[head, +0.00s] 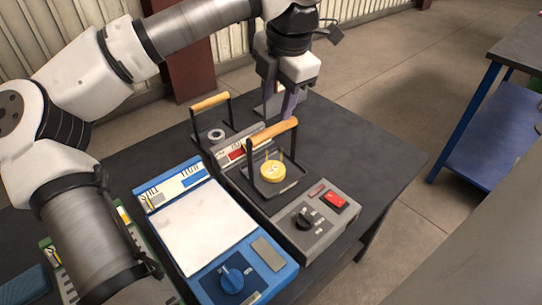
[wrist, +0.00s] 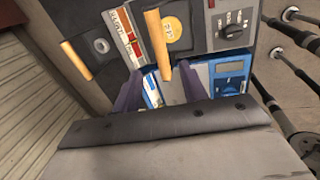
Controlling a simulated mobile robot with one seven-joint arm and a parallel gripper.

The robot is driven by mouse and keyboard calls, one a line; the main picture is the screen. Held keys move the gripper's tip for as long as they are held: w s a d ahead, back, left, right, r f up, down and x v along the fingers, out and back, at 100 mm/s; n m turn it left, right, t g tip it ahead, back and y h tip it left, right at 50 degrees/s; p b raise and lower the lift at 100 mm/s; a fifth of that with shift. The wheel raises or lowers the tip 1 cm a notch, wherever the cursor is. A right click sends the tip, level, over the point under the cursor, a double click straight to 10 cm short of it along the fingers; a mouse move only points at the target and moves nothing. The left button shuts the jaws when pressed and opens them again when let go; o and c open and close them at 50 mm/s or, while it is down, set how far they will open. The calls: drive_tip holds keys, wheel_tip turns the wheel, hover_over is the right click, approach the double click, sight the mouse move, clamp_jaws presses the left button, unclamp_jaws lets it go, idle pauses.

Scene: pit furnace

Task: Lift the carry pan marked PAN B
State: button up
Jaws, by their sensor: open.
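Two carry pans with wooden bar handles stand on the black bench; I cannot read PAN B on either. The front pan (head: 262,188) holds a yellow disc (head: 272,171) and sits on a grey device. Its handle (head: 272,133) also shows in the wrist view (wrist: 158,45). The rear pan (head: 204,140) holds a grey ring, and its handle (head: 210,102) stands behind left. In the wrist view that handle end lies between the purple fingers (wrist: 162,85); the depth gap is unclear.
The grey device (head: 318,222) has a red switch and a black knob. A blue device (head: 205,225) with a white top stands left of it. The bench (head: 385,150) is clear on the right. A blue-legged table (head: 490,125) stands farther right.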

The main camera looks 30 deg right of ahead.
sight(275, 127)
drive_tip(key=f, duration=0.3)
drive_tip(key=shift+w+f, duration=0.35)
drive_tip(key=shift+f, duration=0.05)
drive_tip(key=shift+w+d+f, duration=0.1)
drive_tip(key=shift+w+f, duration=0.05)
drive_tip(key=shift+f, duration=0.75)
drive_tip(key=shift+w+d+f, duration=0.1)
drive_tip(key=shift+w+f, duration=0.1)
drive_tip(key=shift+f, duration=0.7)
drive_tip(key=shift+w+f, duration=0.15)
drive_tip(key=shift+f, duration=0.75)
clamp_jaws()
